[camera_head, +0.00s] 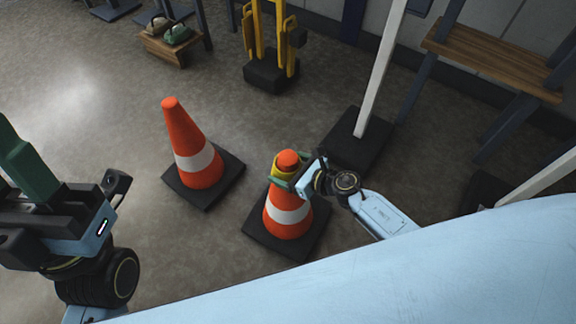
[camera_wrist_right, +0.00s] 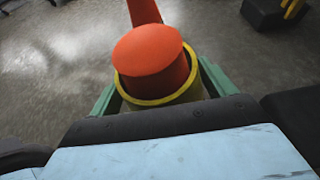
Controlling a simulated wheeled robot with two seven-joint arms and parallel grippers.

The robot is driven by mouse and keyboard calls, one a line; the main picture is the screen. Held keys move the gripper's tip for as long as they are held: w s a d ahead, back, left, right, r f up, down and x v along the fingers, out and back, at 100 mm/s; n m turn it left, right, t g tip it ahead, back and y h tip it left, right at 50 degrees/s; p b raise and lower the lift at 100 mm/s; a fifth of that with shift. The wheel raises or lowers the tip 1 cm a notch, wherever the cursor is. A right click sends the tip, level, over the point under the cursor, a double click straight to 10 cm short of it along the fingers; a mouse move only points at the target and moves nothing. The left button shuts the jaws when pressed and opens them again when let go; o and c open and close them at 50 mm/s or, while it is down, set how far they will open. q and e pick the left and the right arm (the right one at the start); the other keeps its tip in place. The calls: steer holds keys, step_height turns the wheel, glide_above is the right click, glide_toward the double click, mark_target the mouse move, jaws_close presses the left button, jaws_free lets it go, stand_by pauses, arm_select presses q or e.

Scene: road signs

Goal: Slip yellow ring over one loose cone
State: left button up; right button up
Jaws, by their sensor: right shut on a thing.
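Two orange cones with white bands and black square bases stand upright on the floor. The left cone (camera_head: 194,150) is bare. The right cone (camera_head: 288,212) has the yellow ring (camera_head: 279,172) around its upper part, just below the orange tip. My right gripper (camera_head: 284,182) is shut on the ring, its green fingers on either side of it. In the right wrist view the ring (camera_wrist_right: 150,102) encircles the cone's tip (camera_wrist_right: 148,50). My left gripper (camera_head: 18,152) is at the left edge, away from both cones; its green finger part shows but its opening is unclear.
A white post on a dark base (camera_head: 355,140) stands close behind the right cone. A yellow stand (camera_head: 272,72) is farther back. A wooden bench (camera_head: 492,62) is at upper right, and a low wooden stool (camera_head: 175,48) holds small items. Floor left of the left cone is clear.

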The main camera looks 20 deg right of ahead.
steer(key=o, duration=0.9)
